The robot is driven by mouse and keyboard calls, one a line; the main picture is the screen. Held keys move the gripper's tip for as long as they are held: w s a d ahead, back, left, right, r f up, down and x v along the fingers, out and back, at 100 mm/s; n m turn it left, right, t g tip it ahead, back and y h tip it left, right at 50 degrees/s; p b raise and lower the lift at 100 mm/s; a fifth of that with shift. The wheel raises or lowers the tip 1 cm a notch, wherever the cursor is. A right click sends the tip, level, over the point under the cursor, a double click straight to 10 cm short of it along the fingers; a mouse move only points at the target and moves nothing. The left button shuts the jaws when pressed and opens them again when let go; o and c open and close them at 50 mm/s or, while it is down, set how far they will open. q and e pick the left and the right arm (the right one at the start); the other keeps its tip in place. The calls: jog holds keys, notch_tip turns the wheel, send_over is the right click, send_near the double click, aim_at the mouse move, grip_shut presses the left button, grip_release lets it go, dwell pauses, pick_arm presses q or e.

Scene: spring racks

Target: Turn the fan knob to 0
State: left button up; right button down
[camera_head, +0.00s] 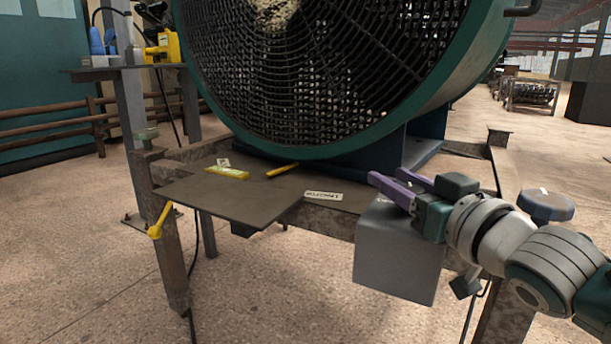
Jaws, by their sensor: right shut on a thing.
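The large fan (300,70), with a round teal housing and a dark wire grille, stands on a metal frame table. A grey control box (395,255) is fixed at the table's front right. My right gripper (389,176) comes in from the right, with its purple fingers at the top of this box. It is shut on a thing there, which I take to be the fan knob. The fingers and the gripper body hide the knob, so its setting cannot be read. My left gripper is not in view.
A yellow handle (159,222) hangs at the left leg. A side bench (120,70) holds blue and yellow tools. The floor in front is clear.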

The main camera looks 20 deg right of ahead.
jog(key=shift+n+y, duration=0.3)
jog(key=shift+y, duration=0.2)
jog(key=shift+a+r+n+y+p, duration=0.1)
jog(key=shift+n+y+p, duration=0.35)
jog(key=shift+y, duration=0.35)
jog(key=shift+a+n+g+y, duration=0.15)
jog(key=shift+n+g+y, duration=0.15)
jog(key=shift+n+y, duration=0.65)
jog(key=y, duration=0.1)
jog(key=n+y+b, duration=0.1)
jog(key=n+g+y+b, duration=0.1)
jog(key=shift+s+a+f, duration=0.1)
jog(key=shift+a+f, duration=0.15)
jog(key=shift+a, duration=0.05)
jog(key=n+g+y+b, duration=0.2)
jog(key=y, duration=0.1)
jog(key=shift+s+a+y+b, duration=0.2)
jog(key=shift+a+y+b, duration=0.05)
jog(key=shift+a+b, duration=0.05)
jog(key=shift+s+a+r+n+g+y+b, duration=0.1)
jog(key=shift+n+g+y+b, duration=0.2)
jog(key=shift+n+g+y, duration=0.1)
